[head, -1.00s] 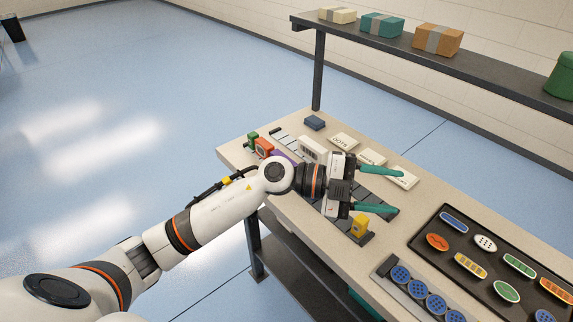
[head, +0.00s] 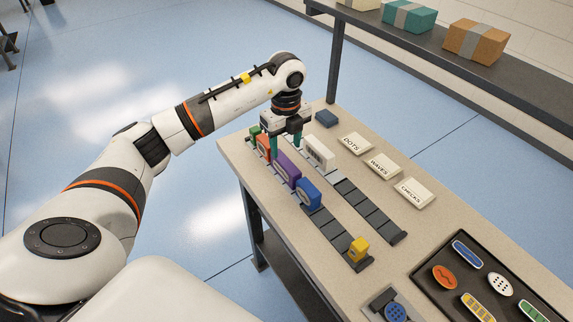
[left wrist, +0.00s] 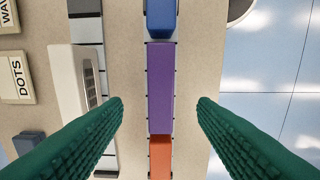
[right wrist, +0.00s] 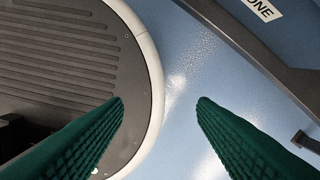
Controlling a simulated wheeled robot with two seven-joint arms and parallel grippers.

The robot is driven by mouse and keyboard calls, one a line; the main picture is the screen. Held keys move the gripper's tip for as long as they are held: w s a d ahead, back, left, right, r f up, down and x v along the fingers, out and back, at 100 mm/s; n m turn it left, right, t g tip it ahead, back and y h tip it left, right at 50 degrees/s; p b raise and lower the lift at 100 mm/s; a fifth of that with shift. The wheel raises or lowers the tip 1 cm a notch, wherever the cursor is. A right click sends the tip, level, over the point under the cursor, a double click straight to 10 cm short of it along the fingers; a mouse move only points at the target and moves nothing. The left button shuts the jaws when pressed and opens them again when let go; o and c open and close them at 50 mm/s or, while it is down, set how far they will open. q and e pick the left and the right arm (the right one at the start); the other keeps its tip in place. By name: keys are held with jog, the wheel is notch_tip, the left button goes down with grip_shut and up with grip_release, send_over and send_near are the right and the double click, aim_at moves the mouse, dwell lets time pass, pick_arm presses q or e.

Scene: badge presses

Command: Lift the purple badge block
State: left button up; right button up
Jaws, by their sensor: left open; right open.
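The purple badge block (head: 286,169) stands in a row on a rail on the table, between an orange block (head: 263,145) and a blue block (head: 308,193). In the left wrist view the purple block (left wrist: 160,85) lies between my open fingers, with the blue block (left wrist: 161,16) above and the orange block (left wrist: 160,155) below. My left gripper (head: 286,142) points down over the row, near the orange and purple blocks; its fingers are apart on either side of the row. My right gripper (right wrist: 160,105) is open and empty, over the floor and a grey ribbed surface.
A white block (head: 319,152) stands on the second rail beside the left gripper. A green block (head: 254,133), a yellow block (head: 358,249), and DOTS (head: 354,143), WAVES and CHECKS signs are nearby. A dark tray (head: 440,245) with badges lies at right.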

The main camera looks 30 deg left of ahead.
aim_at(286, 162)
pick_arm(q)
jog(key=shift+w+f, duration=0.2)
jog(key=shift+f, duration=0.85)
jog(key=f+p, duration=0.1)
jog(key=f, duration=0.1)
jog(key=shift+s+f+p, duration=0.3)
jog(key=shift+p, duration=0.05)
notch_tip(286, 162, down, 2)
jog(key=shift+f, duration=0.35)
jog(key=c, duration=1.1)
pick_arm(e)
jog(key=shift+w+a+r, duration=0.1)
jog(key=shift+w+r, duration=0.1)
jog(key=shift+r, duration=0.4)
jog(key=shift+w+r, duration=0.2)
jog(key=shift+r, duration=0.35)
